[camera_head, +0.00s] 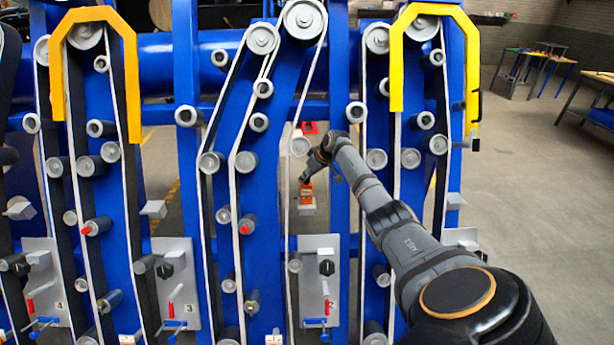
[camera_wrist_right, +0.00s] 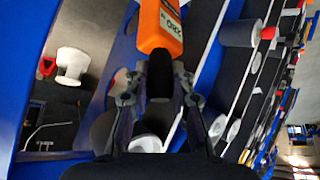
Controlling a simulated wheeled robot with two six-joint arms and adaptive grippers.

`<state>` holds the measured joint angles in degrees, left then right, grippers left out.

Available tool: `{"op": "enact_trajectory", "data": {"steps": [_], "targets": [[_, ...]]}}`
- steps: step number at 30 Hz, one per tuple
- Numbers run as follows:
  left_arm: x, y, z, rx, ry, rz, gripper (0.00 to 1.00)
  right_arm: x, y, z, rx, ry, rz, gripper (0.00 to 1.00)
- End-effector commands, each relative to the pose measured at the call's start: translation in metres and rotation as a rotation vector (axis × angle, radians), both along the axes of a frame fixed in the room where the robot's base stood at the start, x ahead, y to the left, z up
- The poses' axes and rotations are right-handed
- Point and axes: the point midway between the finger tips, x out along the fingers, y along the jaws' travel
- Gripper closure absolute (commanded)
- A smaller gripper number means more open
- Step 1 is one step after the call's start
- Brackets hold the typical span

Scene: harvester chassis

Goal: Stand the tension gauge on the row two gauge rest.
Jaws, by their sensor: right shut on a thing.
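My right gripper (camera_head: 309,172) reaches in between the blue uprights. In the right wrist view its two fingers (camera_wrist_right: 160,82) are closed on the dark part of the orange tension gauge (camera_wrist_right: 160,25). The gauge's orange body extends beyond the fingertips and is cut off by the top edge there. In the head view the gauge (camera_head: 306,188) shows small and orange just below the gripper. A light grey block (camera_head: 307,210) sits right under it; I cannot tell whether they touch or whether this is the row two gauge rest. My left gripper is out of view.
Similar grey blocks (camera_head: 153,208) (camera_head: 19,208) stick out from the blue frame. Grey rollers (camera_head: 242,161), white belts and yellow guards (camera_head: 436,12) crowd around my right arm. Lever panels (camera_head: 319,280) stand below. Open floor (camera_head: 540,180) lies at the right.

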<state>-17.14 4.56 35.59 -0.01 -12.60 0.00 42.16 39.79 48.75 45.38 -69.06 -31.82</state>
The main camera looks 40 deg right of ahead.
Motion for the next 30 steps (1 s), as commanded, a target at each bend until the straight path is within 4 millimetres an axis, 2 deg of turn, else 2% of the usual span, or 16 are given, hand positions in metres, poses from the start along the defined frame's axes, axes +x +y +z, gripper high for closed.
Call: {"op": "enact_trajectory", "data": {"steps": [5,6,12,20,23,26,30], "targets": [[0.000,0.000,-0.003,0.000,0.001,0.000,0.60,0.000,0.000,-0.004,0.000,-0.002,0.000,1.00],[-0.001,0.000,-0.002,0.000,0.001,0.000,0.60,0.000,0.000,-0.003,0.000,-0.002,0.001,0.74],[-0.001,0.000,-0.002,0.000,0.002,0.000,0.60,0.000,0.000,-0.003,0.000,-0.001,0.000,0.50],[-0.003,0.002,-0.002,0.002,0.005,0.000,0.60,-0.001,0.000,-0.004,0.000,0.001,0.000,0.50],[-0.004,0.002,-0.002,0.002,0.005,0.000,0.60,-0.004,-0.001,0.002,-0.002,-0.001,0.000,0.50],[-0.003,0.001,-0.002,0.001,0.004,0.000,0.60,-0.013,-0.003,0.015,-0.006,-0.001,0.000,0.50],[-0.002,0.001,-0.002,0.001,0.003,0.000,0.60,-0.032,-0.005,0.044,-0.009,-0.001,0.000,0.50]]}}
